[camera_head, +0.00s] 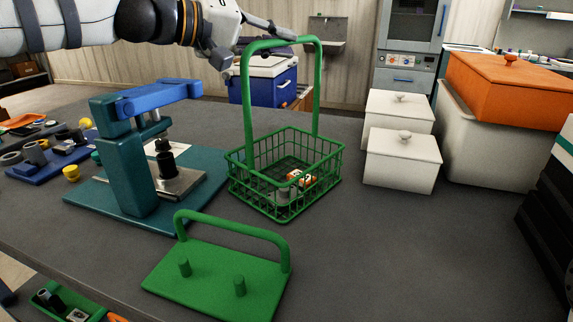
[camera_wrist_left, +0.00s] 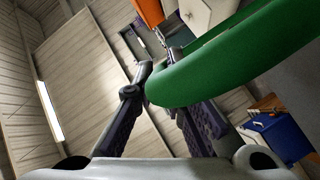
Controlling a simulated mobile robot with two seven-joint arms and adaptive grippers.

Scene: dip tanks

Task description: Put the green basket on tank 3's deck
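The green wire basket (camera_head: 287,196) stands on the dark bench with its tall handle upright. A few small parts, one orange and white, lie inside it. My left gripper (camera_head: 252,44) is at the top left of the handle, its fingers apart on either side of it. In the left wrist view the green handle (camera_wrist_left: 220,58) crosses close in front of the spread fingers; I cannot tell whether they touch it. No tank number is readable, so I cannot tell which is tank 3. My right gripper is not in view.
A teal press (camera_head: 125,165) stands left of the basket, and a green handled plate (camera_head: 215,278) lies in front. Two white lidded boxes (camera_head: 402,172) and a larger orange-lidded box (camera_head: 515,90) stand to the right.

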